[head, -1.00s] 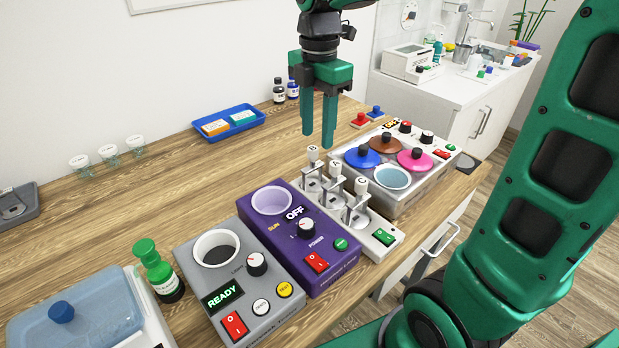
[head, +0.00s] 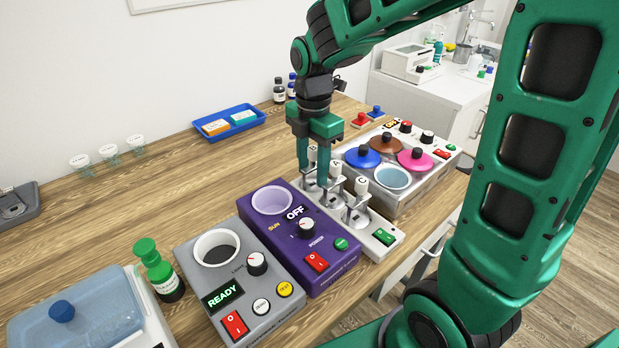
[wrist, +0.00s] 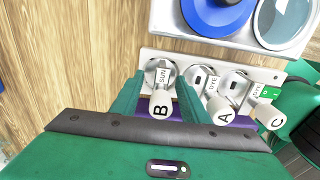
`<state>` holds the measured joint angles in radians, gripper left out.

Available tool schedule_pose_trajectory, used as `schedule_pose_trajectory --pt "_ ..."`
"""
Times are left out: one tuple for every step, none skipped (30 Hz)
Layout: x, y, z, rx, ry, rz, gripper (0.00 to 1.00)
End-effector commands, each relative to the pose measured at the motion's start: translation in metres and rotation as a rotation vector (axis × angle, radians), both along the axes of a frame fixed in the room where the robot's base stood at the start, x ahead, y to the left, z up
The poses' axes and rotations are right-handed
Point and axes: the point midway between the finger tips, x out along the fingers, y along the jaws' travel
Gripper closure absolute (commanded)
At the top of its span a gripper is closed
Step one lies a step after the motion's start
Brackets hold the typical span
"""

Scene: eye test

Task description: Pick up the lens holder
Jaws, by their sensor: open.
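Three white-knobbed metal holders stand in a row on a pale rack (head: 396,243); I take these to be lens holders. In the wrist view the knobs read B (wrist: 160,104), A (wrist: 222,114) and C (wrist: 275,121), with a SUN tag on B and DYE tags on the other two. My gripper (head: 313,181) is open and low over the rack's far end. Its fingers stand on either side of holder B (head: 312,155), which is upright and does not look gripped. Holders A (head: 336,168) and C (head: 362,186) are beside it. Contact with B cannot be told.
A purple box (head: 325,246) reading OFF stands left of the rack. A grey box (head: 207,283) reading READY is beyond it. A console with colored lids (head: 429,187) stands close on the right. A blue tray (head: 258,124) lies behind.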

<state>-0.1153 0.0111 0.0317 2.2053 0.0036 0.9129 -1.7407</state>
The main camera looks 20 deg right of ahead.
Motion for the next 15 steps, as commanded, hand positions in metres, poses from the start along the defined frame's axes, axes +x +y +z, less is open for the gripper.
schedule_pose_trajectory --pt "0.0000 0.0000 -0.0018 0.000 0.000 0.000 0.59" --pt "0.0000 0.0000 -0.0022 0.000 -0.001 0.000 0.59" --pt "0.0000 0.0000 -0.0023 0.000 -0.001 0.000 0.59" --pt "0.0000 -0.0001 -0.0023 0.000 -0.001 0.000 0.59" --pt "0.0000 -0.0001 -0.0022 0.000 -0.001 0.000 0.59" --pt "0.0000 -0.0001 -0.0022 0.000 -0.001 0.000 0.59" --pt "0.0000 -0.0001 -0.0021 0.000 -0.001 0.000 0.59" --pt "0.0000 -0.0001 -0.0021 0.000 -0.001 0.000 0.64" --pt "0.0000 -0.0001 -0.0020 0.000 -0.001 0.000 0.73" --pt "0.0000 -0.0001 -0.0020 0.000 -0.001 0.000 0.81" --pt "0.0000 -0.0001 -0.0020 0.000 -0.001 0.000 0.88" --pt "0.0000 -0.0001 -0.0020 0.000 -0.001 -0.001 0.97" --pt "0.0000 -0.0001 -0.0020 0.000 -0.001 0.000 1.00" --pt "0.0000 -0.0001 -0.0020 0.000 -0.001 0.000 1.00" --pt "0.0000 -0.0001 -0.0019 0.000 -0.001 -0.001 1.00"
